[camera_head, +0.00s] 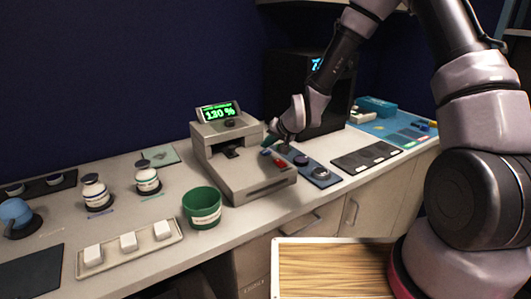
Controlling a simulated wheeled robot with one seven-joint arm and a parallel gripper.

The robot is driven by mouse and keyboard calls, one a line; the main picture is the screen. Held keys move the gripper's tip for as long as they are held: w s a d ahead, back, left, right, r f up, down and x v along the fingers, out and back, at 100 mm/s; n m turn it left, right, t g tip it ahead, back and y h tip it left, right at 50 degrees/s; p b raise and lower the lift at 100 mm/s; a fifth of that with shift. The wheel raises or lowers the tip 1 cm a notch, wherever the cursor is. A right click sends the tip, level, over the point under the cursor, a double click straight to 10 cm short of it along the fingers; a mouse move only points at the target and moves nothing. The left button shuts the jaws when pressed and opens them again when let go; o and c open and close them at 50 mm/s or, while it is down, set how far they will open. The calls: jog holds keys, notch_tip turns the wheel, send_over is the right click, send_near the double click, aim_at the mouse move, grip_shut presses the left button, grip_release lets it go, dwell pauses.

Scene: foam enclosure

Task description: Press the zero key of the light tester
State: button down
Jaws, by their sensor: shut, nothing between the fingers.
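The light tester (222,165) is a beige box on the counter. Its raised display (217,111) glows green and seems to read 130 %. A red key (279,164) and a small blue key (266,153) show on its right side; I cannot read their labels. My gripper (272,139) is shut and empty, pointing down over the right rear of the tester. The gripper hides part of the tester's right edge. I cannot tell whether its tips touch a key.
A green cup (203,204) stands left of the tester. A tray of white blocks (128,261) and two white jars (147,180) are farther left. A blue panel with round pieces (319,174) and a dark mat (366,157) lie to the right. A black box (333,110) stands behind my gripper.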

aim_at(267, 153)
jog(key=shift+f, duration=0.35)
jog(key=shift+f, duration=0.35)
dwell(0.6)
jog(key=shift+r, duration=0.75)
jog(key=shift+r, duration=2.55)
